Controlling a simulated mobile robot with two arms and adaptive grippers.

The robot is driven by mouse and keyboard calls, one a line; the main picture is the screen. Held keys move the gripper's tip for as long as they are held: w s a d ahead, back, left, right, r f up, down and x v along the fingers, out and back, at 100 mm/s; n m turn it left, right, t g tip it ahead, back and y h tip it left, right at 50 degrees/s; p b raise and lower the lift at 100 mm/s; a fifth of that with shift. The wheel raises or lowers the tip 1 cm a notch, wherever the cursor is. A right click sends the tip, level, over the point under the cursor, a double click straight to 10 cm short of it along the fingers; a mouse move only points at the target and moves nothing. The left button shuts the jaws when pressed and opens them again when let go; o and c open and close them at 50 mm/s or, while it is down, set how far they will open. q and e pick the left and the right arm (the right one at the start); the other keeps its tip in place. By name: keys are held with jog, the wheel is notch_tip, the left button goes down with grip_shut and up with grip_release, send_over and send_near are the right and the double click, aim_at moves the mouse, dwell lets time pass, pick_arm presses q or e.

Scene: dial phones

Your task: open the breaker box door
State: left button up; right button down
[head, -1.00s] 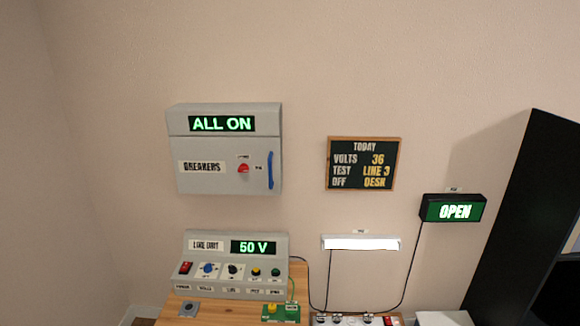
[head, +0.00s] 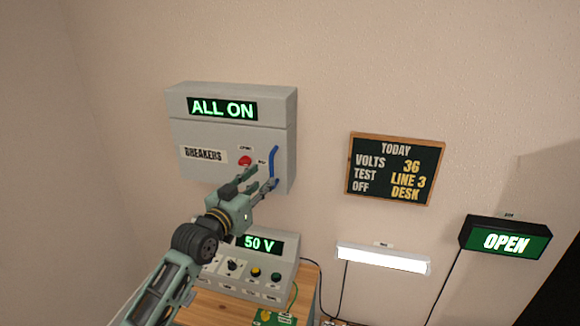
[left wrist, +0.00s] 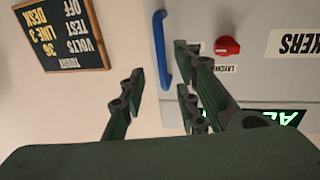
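The grey breaker box (head: 228,138) is on the wall, with its door shut and a lit "ALL ON" sign (head: 222,108) on top. A blue bar handle (head: 273,162) stands upright at the door's right edge, with a red knob (head: 245,161) left of it. My left gripper (head: 262,180) is open just in front of the handle's lower part. In the left wrist view, the handle (left wrist: 161,48) shows upside down beyond and between the spread fingers (left wrist: 158,75), and the red knob (left wrist: 227,46) lies to the right. I see no grip on the handle. My right gripper is not in view.
Below the box, the line unit (head: 262,265) reading "50 V" stands on a wooden table (head: 215,305), partly hidden by my left arm. A chalkboard (head: 395,170), a white lamp (head: 383,258) and an "OPEN" sign (head: 505,241) are to the right. The wall between box and chalkboard is clear.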

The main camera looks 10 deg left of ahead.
aim_at(272, 171)
pick_arm(q)
jog(key=shift+w+r, duration=0.1)
jog(key=shift+w, duration=0.25)
jog(key=shift+x, duration=3.15)
jog(key=shift+w, duration=0.1)
grip_shut()
